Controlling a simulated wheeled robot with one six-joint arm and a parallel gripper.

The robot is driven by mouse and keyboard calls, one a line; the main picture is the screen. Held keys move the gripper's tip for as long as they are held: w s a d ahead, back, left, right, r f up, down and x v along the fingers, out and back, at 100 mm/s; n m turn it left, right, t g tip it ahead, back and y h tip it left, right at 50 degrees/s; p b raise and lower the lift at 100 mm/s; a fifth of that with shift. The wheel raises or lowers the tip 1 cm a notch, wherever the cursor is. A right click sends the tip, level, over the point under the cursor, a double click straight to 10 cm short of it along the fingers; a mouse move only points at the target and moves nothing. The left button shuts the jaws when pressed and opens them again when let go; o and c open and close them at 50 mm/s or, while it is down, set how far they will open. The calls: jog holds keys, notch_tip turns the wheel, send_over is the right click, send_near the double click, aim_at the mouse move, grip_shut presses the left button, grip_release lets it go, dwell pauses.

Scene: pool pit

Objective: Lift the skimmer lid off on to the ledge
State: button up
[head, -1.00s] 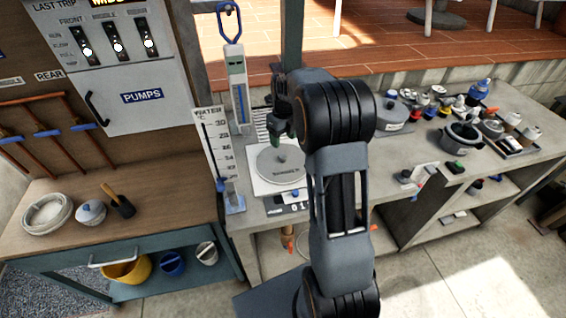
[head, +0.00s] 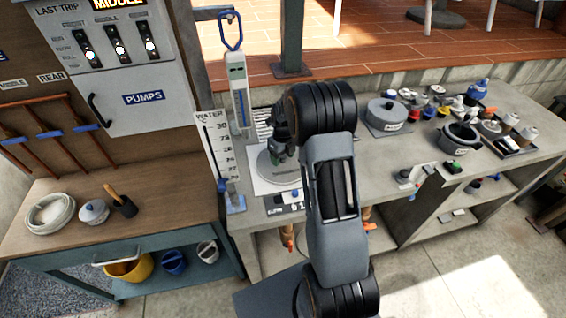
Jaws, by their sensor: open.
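The skimmer lid (head: 268,172) is a round grey disc lying flat in a pale square surround on the grey counter, left of my arm. In the earlier view a small knob and dark lettering show on it. My gripper (head: 278,157) is open and points down over the lid's middle, at or very near the knob. The fingers hide the knob, and I cannot tell whether they touch it. My arm hides the lid's right side.
A dark post (head: 291,40) rises behind. The counter (head: 380,160) has some clear room right of my arm.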

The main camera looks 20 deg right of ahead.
jog(key=shift+c, duration=0.4)
jog(key=c, duration=1)
notch_tip(320, 180, up, 10)
jog(key=shift+r+b, duration=0.1)
jog(key=shift+b, duration=0.55)
jog(key=shift+c, duration=0.2)
